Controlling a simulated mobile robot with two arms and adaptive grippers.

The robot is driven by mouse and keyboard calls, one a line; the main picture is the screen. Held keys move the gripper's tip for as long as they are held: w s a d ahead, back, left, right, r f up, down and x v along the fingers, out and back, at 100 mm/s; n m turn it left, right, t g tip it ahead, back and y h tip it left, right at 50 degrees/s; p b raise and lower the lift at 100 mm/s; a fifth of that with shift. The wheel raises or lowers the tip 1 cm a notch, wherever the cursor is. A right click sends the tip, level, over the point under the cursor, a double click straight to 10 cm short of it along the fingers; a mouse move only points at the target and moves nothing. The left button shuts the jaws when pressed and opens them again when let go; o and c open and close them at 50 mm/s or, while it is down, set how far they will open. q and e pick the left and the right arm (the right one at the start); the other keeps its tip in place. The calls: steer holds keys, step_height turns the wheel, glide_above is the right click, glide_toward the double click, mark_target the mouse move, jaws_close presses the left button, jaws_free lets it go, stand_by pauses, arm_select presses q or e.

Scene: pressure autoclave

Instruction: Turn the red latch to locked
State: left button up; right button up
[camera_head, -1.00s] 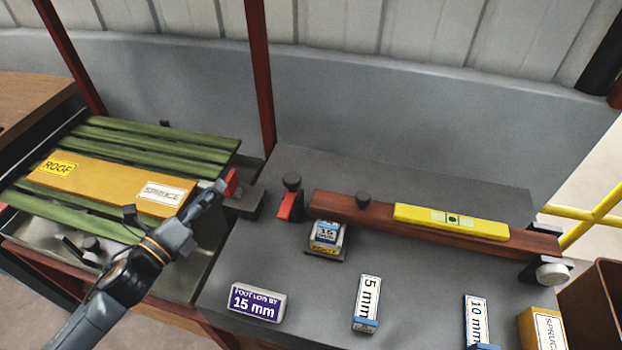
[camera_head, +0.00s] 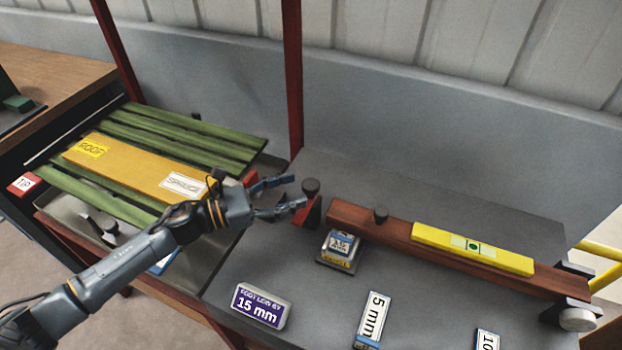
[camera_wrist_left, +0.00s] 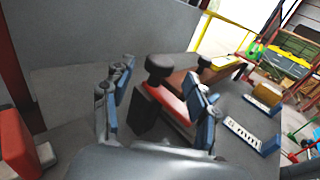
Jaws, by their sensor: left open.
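A red latch piece (camera_head: 309,212) with a black knob (camera_head: 310,187) stands at the left end of a brown beam (camera_head: 395,228) on the grey table. My left gripper (camera_head: 293,191) is open, its fingertips just left of this red piece and its knob. In the left wrist view the red latch (camera_wrist_left: 172,104) and its black knob (camera_wrist_left: 159,67) appear between the two blue-grey fingers and just beyond them. I cannot tell whether a finger touches it. My right gripper is not in view.
A second red block (camera_head: 250,178) sits by the green slatted rack (camera_head: 190,133), behind my gripper. A yellow level (camera_head: 472,248) lies on the beam. A small labelled block (camera_head: 340,247), a 15 mm block (camera_head: 260,306) and a 5 mm tag (camera_head: 374,318) stand in front.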

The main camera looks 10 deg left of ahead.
mark_target(311, 183)
arm_select(q)
steer(key=p+x, duration=0.1)
steer(key=x, duration=0.4)
jaws_close()
